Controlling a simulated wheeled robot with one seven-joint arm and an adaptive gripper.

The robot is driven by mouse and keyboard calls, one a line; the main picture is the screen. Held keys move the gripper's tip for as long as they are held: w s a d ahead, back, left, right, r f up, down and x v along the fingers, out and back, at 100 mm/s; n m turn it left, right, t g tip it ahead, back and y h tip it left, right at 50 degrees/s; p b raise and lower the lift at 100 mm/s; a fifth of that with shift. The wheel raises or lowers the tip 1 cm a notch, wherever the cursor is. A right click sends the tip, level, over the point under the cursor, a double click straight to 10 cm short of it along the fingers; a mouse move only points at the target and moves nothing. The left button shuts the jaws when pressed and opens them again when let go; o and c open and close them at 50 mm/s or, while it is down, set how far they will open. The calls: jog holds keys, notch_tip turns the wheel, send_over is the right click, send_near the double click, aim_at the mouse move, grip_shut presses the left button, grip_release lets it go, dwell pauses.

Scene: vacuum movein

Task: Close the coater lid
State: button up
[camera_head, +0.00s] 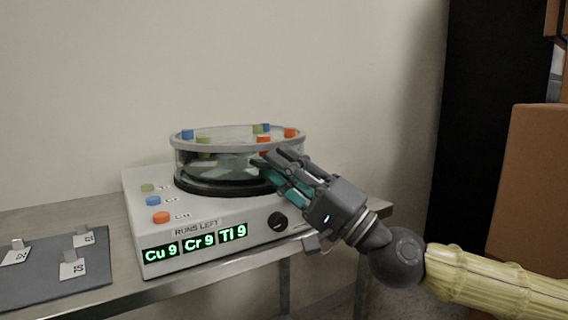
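The coater (190,232) is a white box on the metal table, with a round glass chamber on a dark base ring (205,188) at its back right. The lid (215,149) is a clear disc with a grey rim. It lies roughly level across the top of the chamber; whether it is fully seated cannot be told. My gripper (262,162) reaches in from the right, with its fingertips at the front right of the chamber, just below the lid's rim. Its fingers overlap in this view, so their opening and any contact are unclear.
Green, blue and orange blocks show around the lid's rim. Matching buttons (161,217), a black knob (277,221) and a "RUNS LEFT" display (195,246) are on the coater. A grey tray (40,278) with small labelled pieces lies left. Cardboard boxes (530,190) stand right.

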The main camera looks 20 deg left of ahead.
dwell(0.3)
jog(key=v, duration=1.2)
dwell(0.4)
